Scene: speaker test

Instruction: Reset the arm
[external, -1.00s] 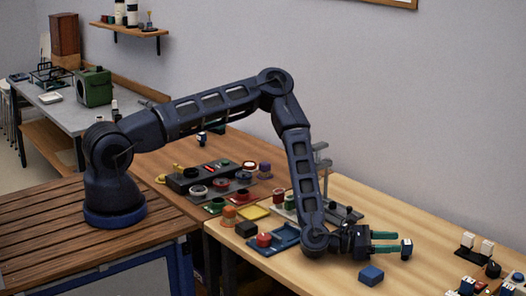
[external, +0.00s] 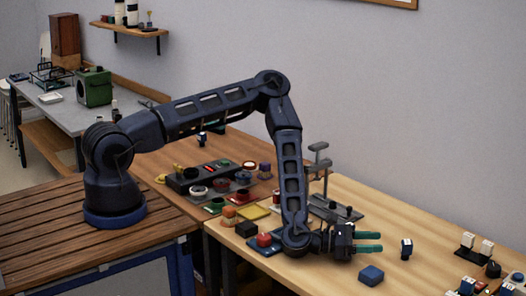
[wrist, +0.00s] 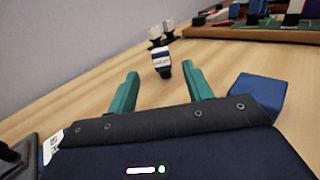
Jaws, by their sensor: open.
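My gripper (external: 381,242) has two green fingers and hangs low over the light wooden table, pointing right. In the wrist view its fingers (wrist: 160,84) stand apart with nothing between them. A small dark-blue and white object (external: 406,248) stands upright on the table beyond the fingertips, apart from them. It also shows in the wrist view (wrist: 162,64), with printing on its white band. A blue block (external: 371,275) lies on the table in front of the gripper, and at the right in the wrist view (wrist: 258,97).
Several small coloured parts and blue trays (external: 262,247) lie close to my wrist on the left. A grey metal stand (external: 319,170) rises behind my forearm. White-topped pieces (external: 476,245) stand at the right. The table's back right is clear.

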